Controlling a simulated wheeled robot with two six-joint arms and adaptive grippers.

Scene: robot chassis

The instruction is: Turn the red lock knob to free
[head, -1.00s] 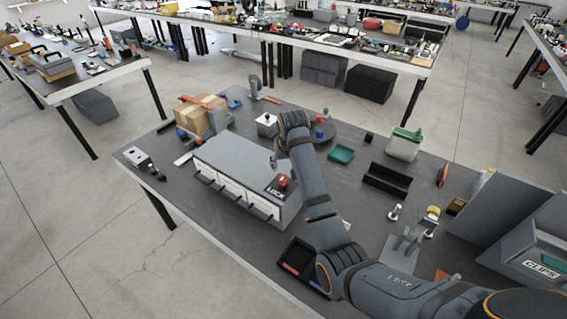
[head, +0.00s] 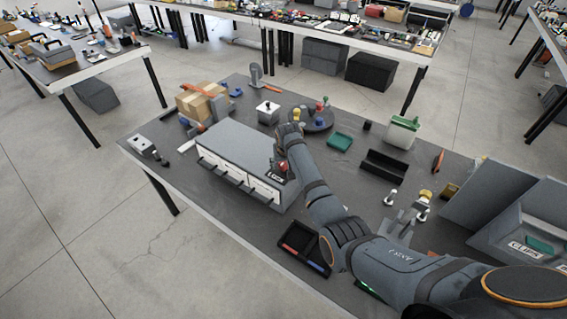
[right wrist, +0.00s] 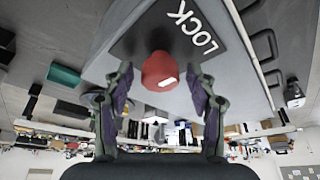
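The red lock knob (right wrist: 160,72) sits on a dark plate marked LOCK (right wrist: 190,28) on top of a grey drawer cabinet (head: 236,142). In the head view only a small red part of the knob (head: 283,168) shows below my right wrist. My right gripper (right wrist: 160,80) is open. In the right wrist view its two fingers stand on either side of the knob, with a visible gap on each side. In the head view my right gripper (head: 279,163) is small and low over the cabinet's right end. My left gripper is not in view.
The cabinet's drawers (head: 238,180) face the front left. A black tray (head: 303,247) lies near the table's front edge. Behind and right are a round dark stand (head: 318,122), a green tray (head: 339,142) and a black bin (head: 383,167). A cardboard box (head: 196,102) stands behind the cabinet.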

